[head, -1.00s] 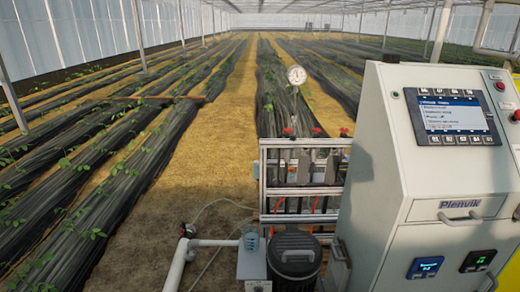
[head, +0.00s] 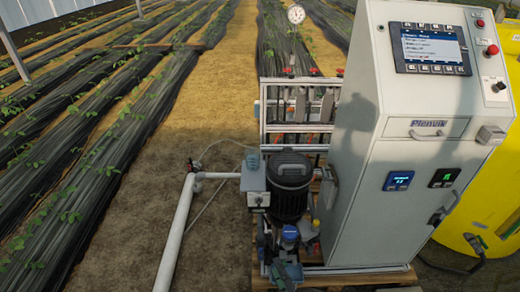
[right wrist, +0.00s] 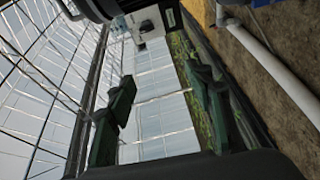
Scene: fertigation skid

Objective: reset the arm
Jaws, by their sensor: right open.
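My right gripper (right wrist: 162,90) shows in the right wrist view, its two dark green fingers spread wide apart with nothing between them. The greenhouse wall and roof show behind the gap, with no object close to the fingertips. I cannot clearly make out the right gripper in the head view. My left gripper is in neither view.
The tall grey control cabinet (head: 354,180) stands at right in the head view, with a yellow tank (head: 490,205) beside it. A black-topped pump (head: 290,180) stands left of the cabinet. A white pipe (head: 177,232) runs along the soil. Planted rows lie at left.

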